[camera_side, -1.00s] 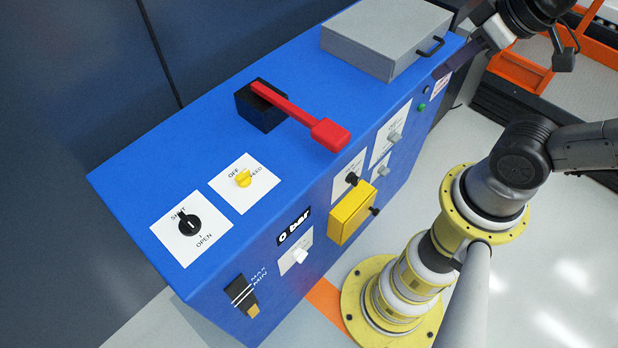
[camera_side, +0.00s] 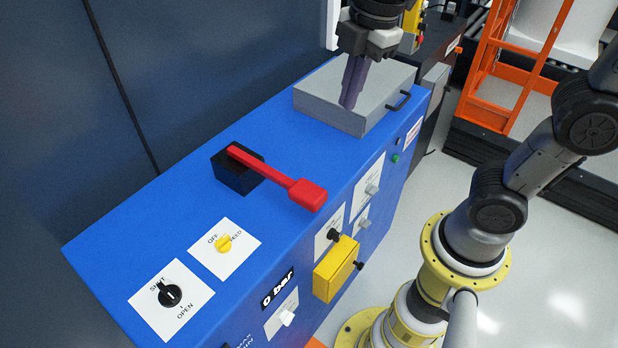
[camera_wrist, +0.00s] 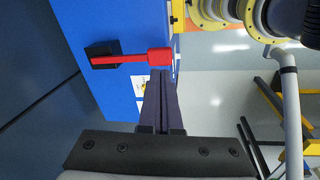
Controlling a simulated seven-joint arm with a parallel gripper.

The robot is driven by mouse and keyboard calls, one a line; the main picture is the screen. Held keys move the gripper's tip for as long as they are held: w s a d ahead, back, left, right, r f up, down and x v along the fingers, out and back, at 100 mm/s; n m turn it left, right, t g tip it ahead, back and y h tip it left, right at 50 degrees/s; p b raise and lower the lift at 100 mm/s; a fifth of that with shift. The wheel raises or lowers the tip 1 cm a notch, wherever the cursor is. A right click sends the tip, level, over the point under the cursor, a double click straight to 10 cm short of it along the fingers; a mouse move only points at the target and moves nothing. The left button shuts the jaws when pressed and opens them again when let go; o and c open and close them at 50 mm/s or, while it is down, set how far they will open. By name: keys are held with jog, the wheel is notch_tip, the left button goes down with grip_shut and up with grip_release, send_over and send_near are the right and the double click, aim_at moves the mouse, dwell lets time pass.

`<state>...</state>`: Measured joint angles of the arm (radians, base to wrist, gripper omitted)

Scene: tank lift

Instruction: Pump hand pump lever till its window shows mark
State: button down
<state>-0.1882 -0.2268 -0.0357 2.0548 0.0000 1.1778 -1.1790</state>
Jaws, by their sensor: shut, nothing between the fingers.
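The red hand pump lever (camera_side: 277,178) runs from a black block (camera_side: 238,171) on top of the blue cabinet to a wide red grip at the front edge. It also shows in the wrist view (camera_wrist: 130,59). My gripper (camera_side: 347,104) is shut and empty, pointing down over the grey box, apart from the lever. In the wrist view my closed fingers (camera_wrist: 163,76) lie just below the lever's grip in the picture. The display (camera_side: 278,288) reads 0 bar. The gauge with MAX and MIN marks is almost wholly cut off at the bottom edge.
A grey box (camera_side: 320,98) with a black handle sits behind the lever on the blue cabinet (camera_side: 130,240). A black knob (camera_side: 169,293) and a yellow knob (camera_side: 224,243) stand at the left. A yellow box (camera_side: 335,270) juts from the front. An orange frame (camera_side: 520,65) stands at the back right.

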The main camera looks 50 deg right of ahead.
jog(key=n+g, duration=0.2)
send_over(309, 191)
notch_tip(309, 191, down, 3)
jog(key=shift+f, duration=0.5)
notch_tip(309, 191, down, 14)
jog(key=shift+f, duration=0.1)
dwell(0.4)
